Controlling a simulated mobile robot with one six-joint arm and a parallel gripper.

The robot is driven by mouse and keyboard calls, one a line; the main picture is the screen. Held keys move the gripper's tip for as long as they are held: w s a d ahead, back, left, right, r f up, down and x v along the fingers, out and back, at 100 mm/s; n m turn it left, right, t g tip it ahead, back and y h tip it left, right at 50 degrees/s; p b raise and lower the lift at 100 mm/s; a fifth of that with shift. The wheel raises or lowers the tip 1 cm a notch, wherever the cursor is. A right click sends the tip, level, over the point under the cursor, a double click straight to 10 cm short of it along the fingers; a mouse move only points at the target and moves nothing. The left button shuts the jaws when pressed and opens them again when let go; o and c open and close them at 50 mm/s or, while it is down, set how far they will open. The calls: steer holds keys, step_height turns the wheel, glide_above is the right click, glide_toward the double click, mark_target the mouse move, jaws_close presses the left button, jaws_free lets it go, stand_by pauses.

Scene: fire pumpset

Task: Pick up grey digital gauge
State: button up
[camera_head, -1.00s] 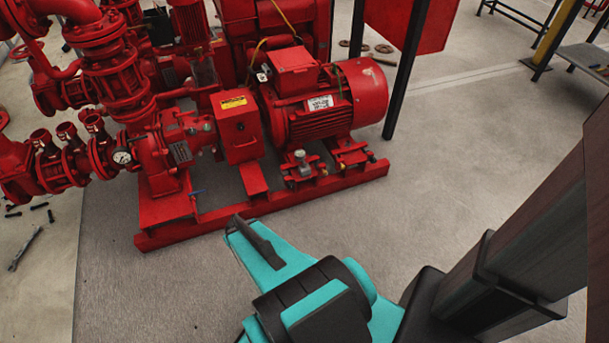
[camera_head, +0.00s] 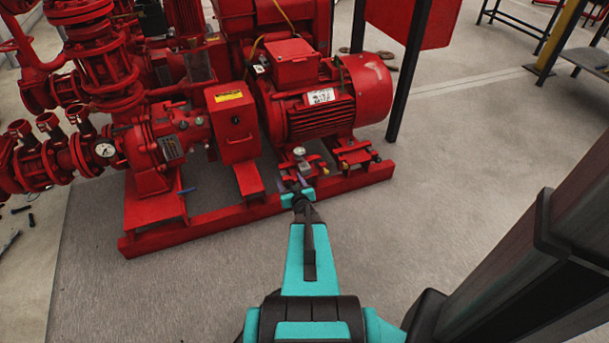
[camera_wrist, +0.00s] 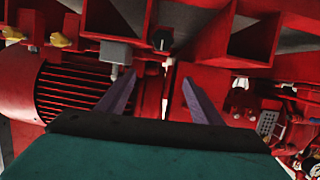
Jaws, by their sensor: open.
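A small grey device with a rounded top, which looks like the grey digital gauge (camera_head: 300,157), sits at the front of the red pump base, below the motor. In the wrist view a grey box with a short stem, apparently the same gauge (camera_wrist: 117,52), is just beyond the left finger's tip. My gripper (camera_head: 293,184) is in front of the gauge, its fingers apart and pointing at the base. In the wrist view both purple-grey fingers of my gripper (camera_wrist: 158,77) are spread with nothing between them. The gauge's lower part is partly hidden in the head view.
The red motor (camera_head: 325,105) stands behind the gauge, and a red box with a yellow label (camera_head: 235,125) stands left of it. The red base rail (camera_head: 350,185) runs along the front. Open floor (camera_head: 450,190) lies to the right.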

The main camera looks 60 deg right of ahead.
mark_target(305, 167)
steer(key=s+d+r+t+h+b, duration=0.1)
steer(key=s+d+t+b, duration=0.2)
steer(key=s+d, duration=0.3)
steer(key=shift+s+d+r+n+b, duration=0.15)
steer(key=shift+s+d+n+b, duration=0.2)
steer(key=shift+s+b, duration=0.4)
steer(key=shift+w, duration=0.1)
steer(key=b+x, duration=0.2)
steer(key=x, duration=0.5)
steer(key=shift+w+d, duration=0.15)
steer(key=shift+d, duration=0.05)
steer(key=shift+w+d+b, duration=0.35)
steer(key=shift+w, duration=0.2)
